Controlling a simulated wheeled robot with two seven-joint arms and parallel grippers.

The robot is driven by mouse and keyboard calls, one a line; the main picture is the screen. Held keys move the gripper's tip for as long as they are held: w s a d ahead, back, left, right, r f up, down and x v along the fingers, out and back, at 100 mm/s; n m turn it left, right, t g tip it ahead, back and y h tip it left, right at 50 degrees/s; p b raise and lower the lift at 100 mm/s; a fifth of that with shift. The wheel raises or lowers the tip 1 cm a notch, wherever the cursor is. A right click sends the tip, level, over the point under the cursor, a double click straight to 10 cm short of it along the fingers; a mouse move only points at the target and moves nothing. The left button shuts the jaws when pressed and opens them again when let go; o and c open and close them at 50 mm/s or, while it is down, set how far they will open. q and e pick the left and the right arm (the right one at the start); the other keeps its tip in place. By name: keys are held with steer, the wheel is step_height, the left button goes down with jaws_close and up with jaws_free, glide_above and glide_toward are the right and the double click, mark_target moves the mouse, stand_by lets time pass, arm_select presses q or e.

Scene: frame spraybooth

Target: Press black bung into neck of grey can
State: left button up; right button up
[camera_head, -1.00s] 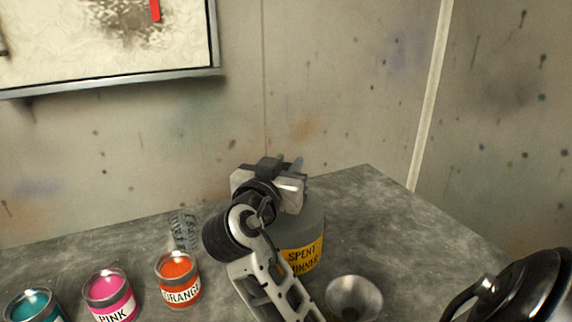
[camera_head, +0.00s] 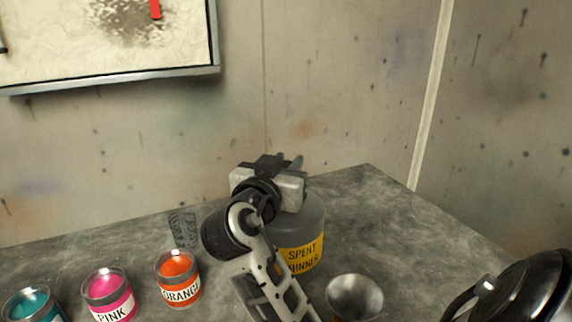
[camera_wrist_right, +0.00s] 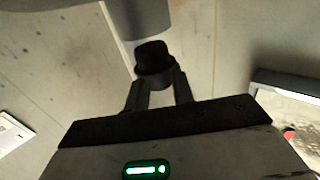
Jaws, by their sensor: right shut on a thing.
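The grey can (camera_head: 313,222) stands on the bench with a yellow "SPENT THINNER" label, partly hidden behind my right arm. My right gripper (camera_head: 290,165) is above the can in the head view and hides its neck there. In the right wrist view my right gripper (camera_wrist_right: 157,85) is shut on the black bung (camera_wrist_right: 152,60). The can's grey neck (camera_wrist_right: 130,22) shows at the top of that view, close to the bung's free end. I cannot tell whether they touch. My left gripper is not in view.
Orange (camera_head: 178,280), pink (camera_head: 109,296) and teal (camera_head: 32,306) paint tins stand at left. A shiny black rounded object (camera_head: 525,292) is at lower right.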

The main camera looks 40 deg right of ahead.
stand_by(0.4)
stand_by(0.4)
steer(key=shift+f+b, duration=0.3)
steer(key=shift+b, duration=0.25)
